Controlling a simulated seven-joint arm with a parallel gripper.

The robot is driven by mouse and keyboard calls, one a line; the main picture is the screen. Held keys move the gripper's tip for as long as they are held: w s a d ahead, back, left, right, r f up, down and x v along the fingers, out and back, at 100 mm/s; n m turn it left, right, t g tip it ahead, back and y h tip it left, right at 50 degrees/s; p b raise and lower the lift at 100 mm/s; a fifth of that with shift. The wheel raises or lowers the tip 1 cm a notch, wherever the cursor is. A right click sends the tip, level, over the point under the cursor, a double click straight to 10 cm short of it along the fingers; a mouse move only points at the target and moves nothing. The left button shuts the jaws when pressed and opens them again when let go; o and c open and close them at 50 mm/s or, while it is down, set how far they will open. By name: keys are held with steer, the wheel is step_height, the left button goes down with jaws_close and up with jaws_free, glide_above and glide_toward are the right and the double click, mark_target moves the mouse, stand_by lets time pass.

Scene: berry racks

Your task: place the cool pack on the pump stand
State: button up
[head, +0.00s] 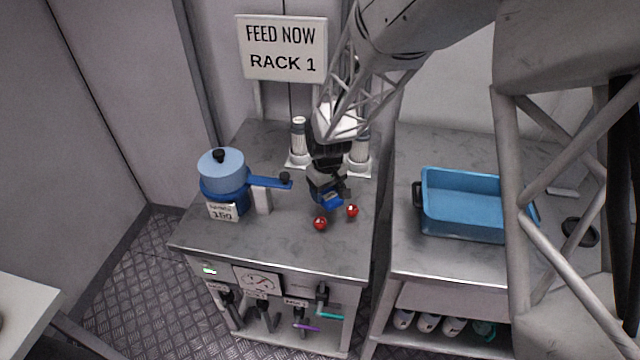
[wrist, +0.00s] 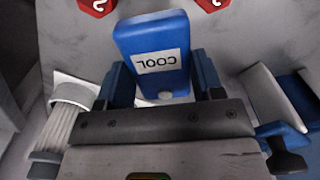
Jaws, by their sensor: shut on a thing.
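My gripper (head: 326,190) is shut on the blue cool pack (head: 332,202). In the wrist view the cool pack (wrist: 153,42) sits between the two fingers (wrist: 160,92), its COOL label upside down. My gripper is over the right part of a grey-topped stand (head: 215,242) that carries a dial gauge on its front; I take this as the pump stand. Whether the pack touches the top or hangs just above it, I cannot tell. My gripper hides part of the pack in the head view.
A blue pot-like device (head: 222,170) with a handle stands left. White cylinders (head: 299,137) stand behind. A blue tray (head: 465,229) is on the right bench. The stand's front left is clear.

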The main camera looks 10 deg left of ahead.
steer(key=shift+w+a+f, duration=0.1)
steer(key=shift+w+a, duration=0.4)
steer(key=shift+w, duration=0.55)
steer(key=shift+w+a+f, duration=0.1)
steer(key=shift+w+a, duration=0.4)
steer(key=shift+w, duration=0.55)
steer(key=shift+w+a+f, duration=0.1)
steer(key=shift+w+a, duration=0.4)
steer(key=shift+w, duration=0.55)
steer(key=shift+f, duration=1.75)
steer(key=shift+f, duration=0.1)
steer(key=o, duration=1)
steer(key=shift+f, duration=0.1)
step_height(320, 180, up, 12)
steer(key=shift+r, duration=0.2)
